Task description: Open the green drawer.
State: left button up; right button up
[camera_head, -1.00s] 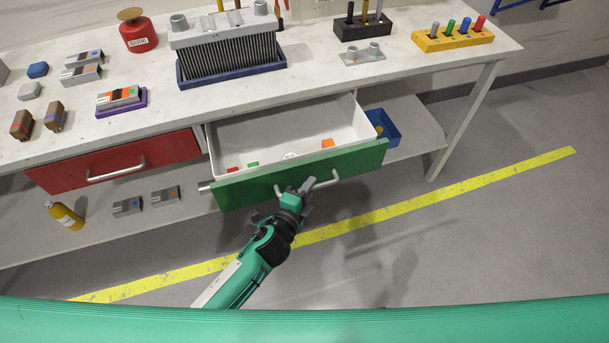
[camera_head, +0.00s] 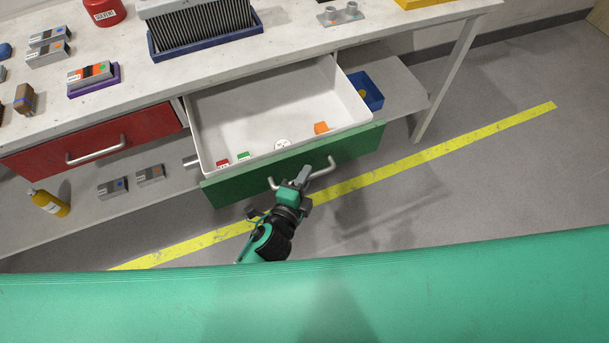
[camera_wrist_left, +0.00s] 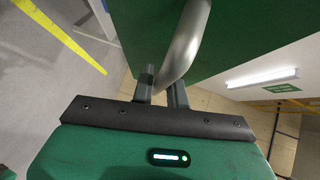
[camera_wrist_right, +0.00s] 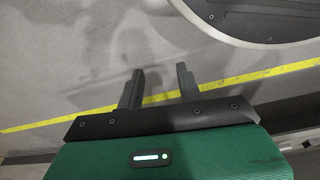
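The green drawer (camera_head: 230,187) stands well out from under the workbench, with its white inside showing in the head view. Its green front also fills the top of the left wrist view (camera_wrist_left: 240,40). My left gripper (camera_head: 300,178) is at the drawer's metal handle (camera_head: 322,172). In the left wrist view, the handle's bar (camera_wrist_left: 184,45) runs between the two fingers, which are closed in around it. My right gripper (camera_wrist_right: 160,80) is open and empty above the grey floor in the right wrist view. It does not show in the head view.
A blue bin (camera_head: 372,98) sits on the shelf at right. Open floor lies in front.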

jog(key=shift+f, duration=0.1)
